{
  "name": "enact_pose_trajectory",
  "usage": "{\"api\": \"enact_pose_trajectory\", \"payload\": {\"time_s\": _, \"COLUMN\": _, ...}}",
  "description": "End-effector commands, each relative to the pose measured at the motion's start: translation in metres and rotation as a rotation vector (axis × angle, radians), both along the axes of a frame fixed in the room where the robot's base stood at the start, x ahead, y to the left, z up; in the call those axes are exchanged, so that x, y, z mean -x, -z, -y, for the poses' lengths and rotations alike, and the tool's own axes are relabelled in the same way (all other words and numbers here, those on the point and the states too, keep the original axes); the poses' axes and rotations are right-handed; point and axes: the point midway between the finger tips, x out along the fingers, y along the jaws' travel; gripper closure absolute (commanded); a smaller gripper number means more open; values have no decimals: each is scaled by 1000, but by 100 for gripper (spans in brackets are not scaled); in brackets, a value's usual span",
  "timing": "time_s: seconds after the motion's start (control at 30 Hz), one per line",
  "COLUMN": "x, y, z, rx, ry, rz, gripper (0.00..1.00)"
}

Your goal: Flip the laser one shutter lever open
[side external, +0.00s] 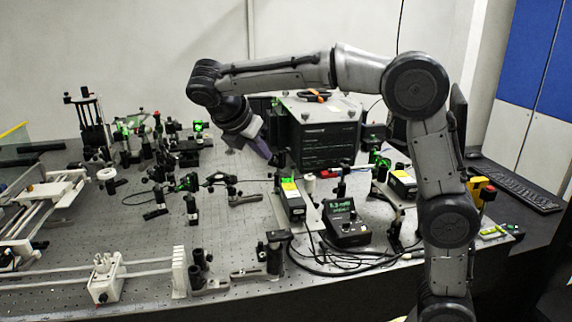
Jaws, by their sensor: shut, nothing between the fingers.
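My gripper (268,158) is shut and empty, tilted down to the right. Its tip is close to a small black upright part (280,160) at the back end of a laser box; contact cannot be told. This black laser box (295,205) has a yellow-green label on top and sits on a light plate. A second labelled laser box (402,184) stands further right, near my arm. No marking shows which of the two is laser one. The shutter lever is too small to make out, so its position cannot be told.
A large black instrument (328,140) stands just behind my gripper. A black controller with a green display (345,225) and loose cables (330,262) lie in front. Several optic posts crowd the left of the perforated bench (240,225). A keyboard (515,188) lies at right.

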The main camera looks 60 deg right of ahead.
Motion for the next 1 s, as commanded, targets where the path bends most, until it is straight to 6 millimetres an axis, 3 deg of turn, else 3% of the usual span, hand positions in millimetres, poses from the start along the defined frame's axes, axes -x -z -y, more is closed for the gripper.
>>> {"api": "enact_pose_trajectory", "payload": {"time_s": 0.53, "x": -3, "y": 74, "z": 65, "rx": 0, "ry": 4, "rz": -3, "gripper": 100}}
{"api": "enact_pose_trajectory", "payload": {"time_s": 0.7, "x": -3, "y": 73, "z": 90, "rx": 0, "ry": 5, "rz": -1, "gripper": 100}}
{"api": "enact_pose_trajectory", "payload": {"time_s": 1.0, "x": -4, "y": 73, "z": 102, "rx": 0, "ry": 1, "rz": 0, "gripper": 100}}
